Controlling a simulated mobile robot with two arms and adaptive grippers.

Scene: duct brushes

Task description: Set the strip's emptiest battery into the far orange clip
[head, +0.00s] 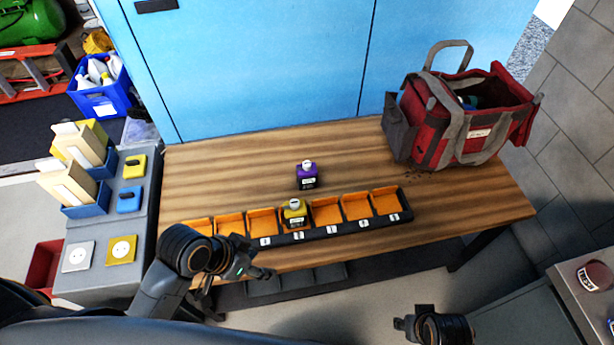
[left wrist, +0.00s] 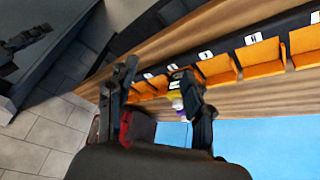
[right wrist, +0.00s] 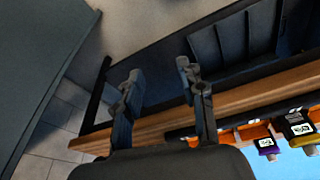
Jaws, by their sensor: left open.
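A black strip (head: 347,228) with a row of several orange clips lies along the table's front. A yellow battery (head: 294,213) with a dark lower part and white cap stands in a middle clip. A purple battery (head: 307,174) of the same form stands upright on the table behind the strip. Any charge marks are too small to read. My left gripper (head: 252,265) is open and empty in front of the strip's left part; its arm hides the leftmost clips partly. My right gripper (right wrist: 157,78) is open and empty, its fingers apart, low at the front right.
The wooden table (head: 450,208) is bare around the batteries. A red tool bag (head: 450,120) stands at its back right. A blue cabinet (head: 270,65) stands behind. A grey side unit (head: 95,235) at left holds boxes and sockets. A grey cabinet (head: 570,290) is at lower right.

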